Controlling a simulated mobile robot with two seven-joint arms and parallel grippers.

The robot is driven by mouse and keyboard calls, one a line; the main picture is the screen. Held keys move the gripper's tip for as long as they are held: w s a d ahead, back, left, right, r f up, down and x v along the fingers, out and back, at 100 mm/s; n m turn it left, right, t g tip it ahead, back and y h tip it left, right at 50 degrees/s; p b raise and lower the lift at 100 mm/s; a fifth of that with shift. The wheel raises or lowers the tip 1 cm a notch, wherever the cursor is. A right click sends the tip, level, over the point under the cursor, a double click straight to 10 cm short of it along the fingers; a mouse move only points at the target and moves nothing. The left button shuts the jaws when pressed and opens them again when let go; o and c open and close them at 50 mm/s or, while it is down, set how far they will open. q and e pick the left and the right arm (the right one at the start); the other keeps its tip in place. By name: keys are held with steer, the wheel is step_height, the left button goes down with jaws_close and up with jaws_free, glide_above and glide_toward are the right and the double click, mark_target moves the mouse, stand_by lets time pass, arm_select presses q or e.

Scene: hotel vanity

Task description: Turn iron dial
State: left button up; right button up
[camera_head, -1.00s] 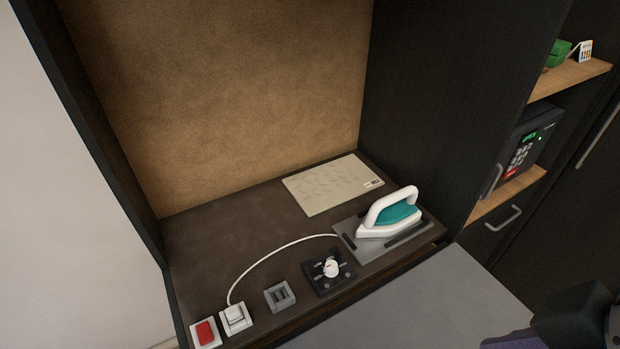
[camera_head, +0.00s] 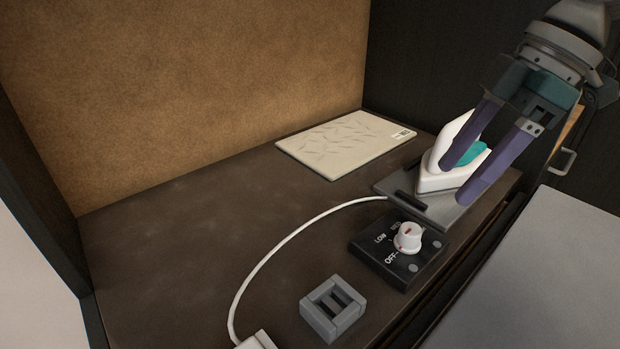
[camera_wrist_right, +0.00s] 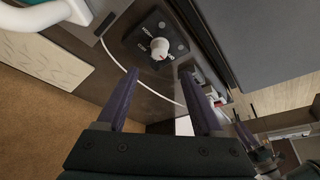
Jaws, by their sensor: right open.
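The iron dial is a white knob (camera_head: 407,237) with a red mark, on a black control box (camera_head: 375,254) lettered OFF and LOW, on the dark counter. The white and teal iron (camera_head: 440,165) stands on a grey plate (camera_head: 437,209), partly hidden by the fingers.
A grey socket-like block (camera_head: 333,308) sits left of the dial box. A white cord (camera_head: 290,240) curves over the counter to a white plug (camera_head: 257,341) at the bottom edge. A beige board (camera_head: 345,145) lies at the back. The middle of the counter (camera_head: 200,230) is clear.

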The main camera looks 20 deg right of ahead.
mark_target(412, 229)
steer(key=x, duration=0.9)
steer(key=shift+w+a+f+b, duration=0.1)
steer(key=shift+w+f+b, duration=0.05)
steer(key=shift+f+b, duration=0.2)
jaws_close()
